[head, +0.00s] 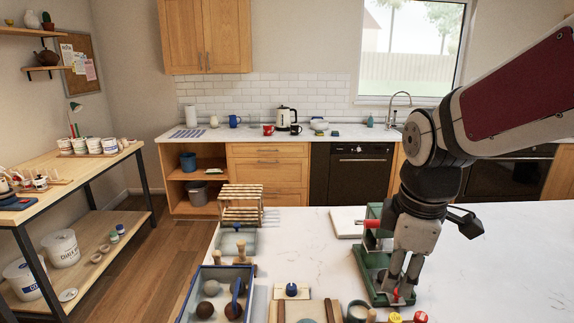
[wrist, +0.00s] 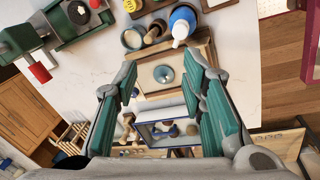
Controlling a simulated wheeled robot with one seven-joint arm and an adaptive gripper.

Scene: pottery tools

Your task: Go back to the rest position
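A wooden board with a small teal disc (wrist: 164,74) shows beyond the fingers, below the camera. The green machine also shows in the wrist view (wrist: 62,25) at upper left.
A blue-rimmed tray (head: 187,311) with dark round lumps stands at the counter's left. A slatted wooden rack (head: 240,203) stands behind it. Several small bottles and jars (head: 394,317) stand at the front edge. The counter's right side (head: 500,260) is clear.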

